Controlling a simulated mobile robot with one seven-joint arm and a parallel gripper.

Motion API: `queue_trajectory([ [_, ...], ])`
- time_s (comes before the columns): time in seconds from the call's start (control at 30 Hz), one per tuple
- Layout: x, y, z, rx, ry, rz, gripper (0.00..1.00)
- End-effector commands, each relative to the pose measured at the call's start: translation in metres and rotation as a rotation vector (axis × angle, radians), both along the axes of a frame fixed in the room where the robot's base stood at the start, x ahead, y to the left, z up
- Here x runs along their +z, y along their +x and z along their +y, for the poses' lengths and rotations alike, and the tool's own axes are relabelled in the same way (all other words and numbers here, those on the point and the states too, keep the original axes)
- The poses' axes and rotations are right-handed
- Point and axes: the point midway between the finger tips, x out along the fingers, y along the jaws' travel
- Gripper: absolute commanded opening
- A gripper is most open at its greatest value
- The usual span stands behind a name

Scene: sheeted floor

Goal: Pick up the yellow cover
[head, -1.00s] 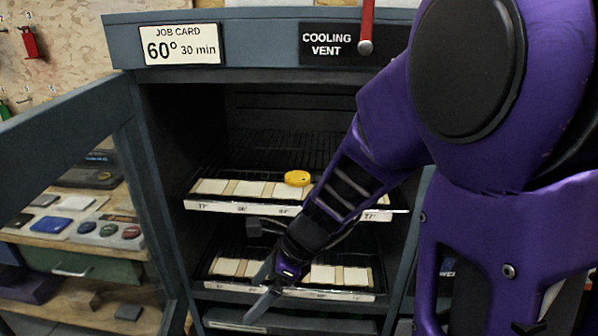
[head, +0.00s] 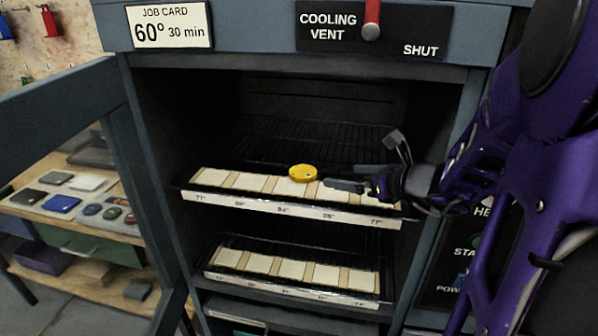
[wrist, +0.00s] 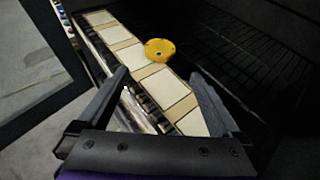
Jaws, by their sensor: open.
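The yellow cover (head: 302,173) is a small round disc with a dark dot near its middle. It lies on the pale tiles of the upper rack (head: 290,209) inside the open cabinet. It also shows in the wrist view (wrist: 160,50), beyond the fingertips. My gripper (head: 345,184) comes in from the right at the height of the upper rack, its fingertips just right of the cover and apart from it. In the wrist view my gripper (wrist: 160,84) has its two fingers spread wide with nothing between them but tiles and the rack edge.
A lower rack (head: 290,290) with more pale tiles sits below. The cabinet door (head: 80,125) stands open at the left. A black cooling vent panel (head: 374,27) with a red lever spans the top. The back of the upper rack is bare wire.

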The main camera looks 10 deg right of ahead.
Motion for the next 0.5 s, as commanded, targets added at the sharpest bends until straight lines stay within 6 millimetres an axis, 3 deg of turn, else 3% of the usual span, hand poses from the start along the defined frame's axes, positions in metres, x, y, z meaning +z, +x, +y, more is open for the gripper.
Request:
queue_trajectory([
  [0.3,-0.029,0.056,0.031,0.004,0.002,0.002,1.00],
  [0.5,-0.037,0.074,0.039,0.003,0.000,0.002,1.00],
])
